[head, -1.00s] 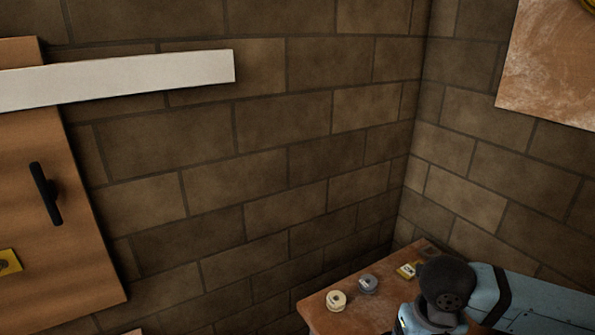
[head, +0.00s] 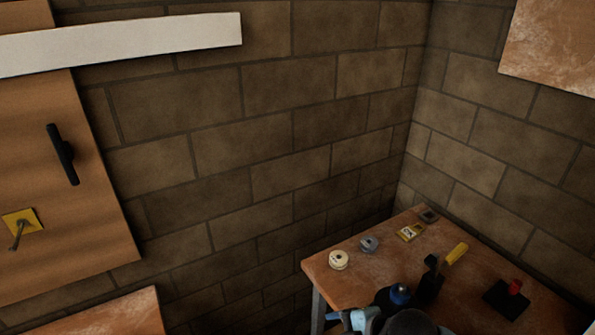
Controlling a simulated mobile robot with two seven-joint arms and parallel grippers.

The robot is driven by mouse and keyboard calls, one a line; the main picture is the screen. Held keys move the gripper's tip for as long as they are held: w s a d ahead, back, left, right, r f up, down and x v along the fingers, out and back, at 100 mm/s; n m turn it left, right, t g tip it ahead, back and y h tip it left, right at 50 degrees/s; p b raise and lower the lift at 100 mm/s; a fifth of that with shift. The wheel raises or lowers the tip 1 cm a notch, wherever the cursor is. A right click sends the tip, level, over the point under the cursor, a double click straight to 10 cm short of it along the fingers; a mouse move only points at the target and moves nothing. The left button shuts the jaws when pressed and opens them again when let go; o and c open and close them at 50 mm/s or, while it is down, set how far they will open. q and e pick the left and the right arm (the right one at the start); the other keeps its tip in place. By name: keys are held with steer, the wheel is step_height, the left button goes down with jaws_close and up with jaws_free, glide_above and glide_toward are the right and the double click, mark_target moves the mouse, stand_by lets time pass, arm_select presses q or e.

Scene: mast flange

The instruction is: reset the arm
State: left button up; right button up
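My arm (head: 385,322) shows at the bottom edge, low in front of the wooden table (head: 335,292) at the lower right; I cannot tell for certain which arm it is. Its blue and dark links are cut off by the frame. Neither gripper's fingertips can be made out. On the table stand a cream roll (head: 339,260), a grey roll (head: 369,244), a yellow labelled item (head: 410,233) and a small dark item (head: 428,215).
A yellow-handled tool (head: 455,254) and a dark block with a red top (head: 507,297) are on the table. A wooden panel (head: 105,215) with a black handle (head: 64,155) and yellow plate (head: 22,225) is at left, below a white beam (head: 130,43). Brick walls enclose the corner.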

steer(key=s+d+f+m+t+h, duration=0.2)
steer(key=s+d+f+m, duration=0.3)
steer(key=m, duration=0.4)
steer(key=s+d+f+m+t+h, duration=0.2)
steer(key=s+d+f+m+t, duration=0.2)
steer(key=f+m, duration=0.6)
steer(key=s+d, duration=0.2)
steer(key=s, duration=0.1)
steer(key=shift+d+f, duration=0.15)
steer(key=shift+f, duration=0.1)
